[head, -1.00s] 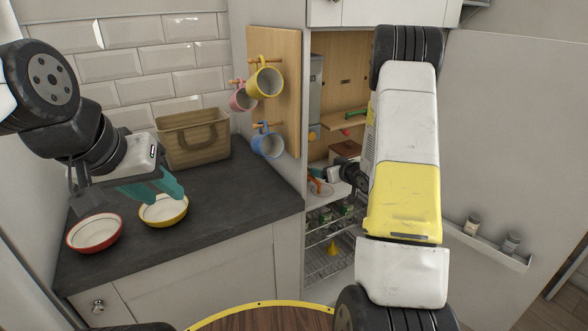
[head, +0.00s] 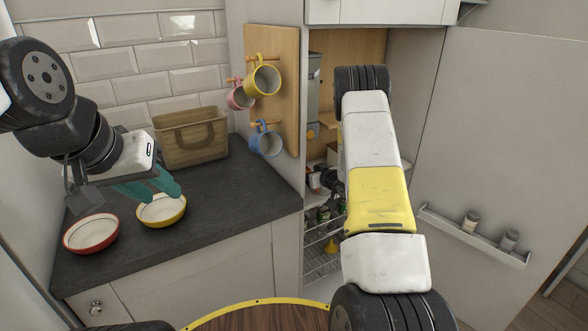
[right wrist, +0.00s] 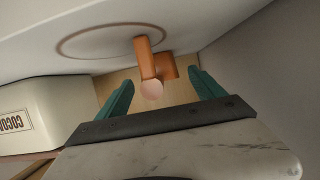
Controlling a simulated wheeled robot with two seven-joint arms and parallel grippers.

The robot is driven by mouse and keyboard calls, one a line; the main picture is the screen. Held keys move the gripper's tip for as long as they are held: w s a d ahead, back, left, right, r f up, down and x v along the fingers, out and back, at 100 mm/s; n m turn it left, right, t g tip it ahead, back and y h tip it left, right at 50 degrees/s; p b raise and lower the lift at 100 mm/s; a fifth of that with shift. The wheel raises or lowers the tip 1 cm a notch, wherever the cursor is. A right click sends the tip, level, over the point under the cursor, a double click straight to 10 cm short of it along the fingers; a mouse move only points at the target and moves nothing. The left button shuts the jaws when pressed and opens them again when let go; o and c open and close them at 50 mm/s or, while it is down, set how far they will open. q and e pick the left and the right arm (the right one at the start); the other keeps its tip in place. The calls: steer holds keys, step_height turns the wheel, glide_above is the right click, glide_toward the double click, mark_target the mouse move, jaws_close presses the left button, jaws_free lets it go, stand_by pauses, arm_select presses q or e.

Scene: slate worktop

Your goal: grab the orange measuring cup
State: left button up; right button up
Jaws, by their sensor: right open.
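In the right wrist view an orange piece (right wrist: 147,58) with a short side arm and a paler rounded end looks like the orange measuring cup; its full shape cannot be made out. My right gripper (right wrist: 161,80) is open, with its teal fingers on either side of this piece and clear gaps to both. In the head view my right arm reaches into the open cupboard, and its fingers and the cup cannot be made out there. My left gripper (head: 150,188) hangs over the worktop near the yellow bowl (head: 161,210); its finger gap is unclear.
A white surface with a brown ring (right wrist: 70,42) lies close beside the orange piece. A cream tin (right wrist: 35,117) with lettering stands at left in that view. In the head view, mugs (head: 263,80) hang left of the cupboard; a red bowl (head: 91,234) and basket (head: 190,138) stand on the worktop (head: 235,180).

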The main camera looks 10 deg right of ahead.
steer(key=c, duration=1.6)
